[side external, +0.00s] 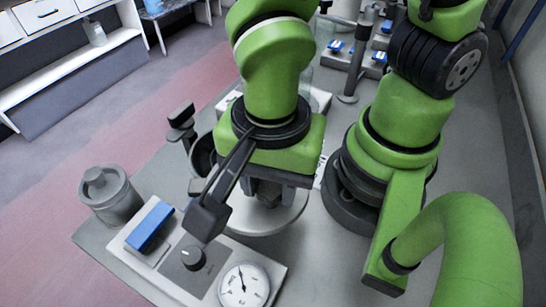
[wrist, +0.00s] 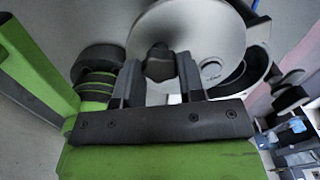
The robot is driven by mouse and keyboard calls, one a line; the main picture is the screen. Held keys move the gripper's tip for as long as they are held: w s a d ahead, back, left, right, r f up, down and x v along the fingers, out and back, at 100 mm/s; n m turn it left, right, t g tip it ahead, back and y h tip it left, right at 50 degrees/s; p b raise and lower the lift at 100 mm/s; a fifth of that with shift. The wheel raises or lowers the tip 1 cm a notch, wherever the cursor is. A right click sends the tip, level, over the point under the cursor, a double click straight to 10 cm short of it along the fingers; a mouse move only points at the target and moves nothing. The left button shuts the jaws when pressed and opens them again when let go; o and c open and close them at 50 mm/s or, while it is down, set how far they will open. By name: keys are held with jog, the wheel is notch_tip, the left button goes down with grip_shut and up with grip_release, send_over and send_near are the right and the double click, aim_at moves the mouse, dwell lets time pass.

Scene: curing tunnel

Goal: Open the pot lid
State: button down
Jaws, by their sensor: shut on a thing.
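The silver round lid (wrist: 195,35) fills the upper middle of the wrist view, with its black knob (wrist: 158,62) between my fingers. My gripper (wrist: 160,80) is shut on that knob. The dark pot (wrist: 254,62) shows beyond the lid's right edge, part of its inside uncovered, so the lid is off to one side of it. In the side view the lid (side external: 266,218) is under my gripper (side external: 268,190), to the lower right of the pot (side external: 203,155). My wrist hides the knob and much of the pot there. The height of the lid above the bench is hard to tell.
A panel with a blue block (side external: 150,226), a black knob and a round dial gauge (side external: 243,287) lies at the front. A grey lidded canister (side external: 110,195) stands at the left. A dark post (side external: 355,65) and blue-topped devices (side external: 378,58) stand behind.

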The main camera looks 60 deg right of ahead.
jog(key=a+m, duration=0.3)
jog(key=shift+s+a+m, duration=0.15)
jog(key=shift+a+m, duration=0.1)
jog(key=shift+m, duration=0.15)
jog(key=shift+w+a+m, duration=0.25)
jog(key=shift+a+m, duration=0.65)
jog(key=shift+m, duration=0.15)
jog(key=shift+w+a+m, duration=0.25)
jog(key=shift+a+m, duration=0.6)
jog(key=shift+m, duration=0.2)
jog(key=c, duration=0.7)
grip_release()
notch_tip(320, 180, up, 10)
send_over(260, 225)
jog(key=w+a, duration=0.1)
jog(key=a, duration=0.3)
jog(key=shift+d, duration=0.25)
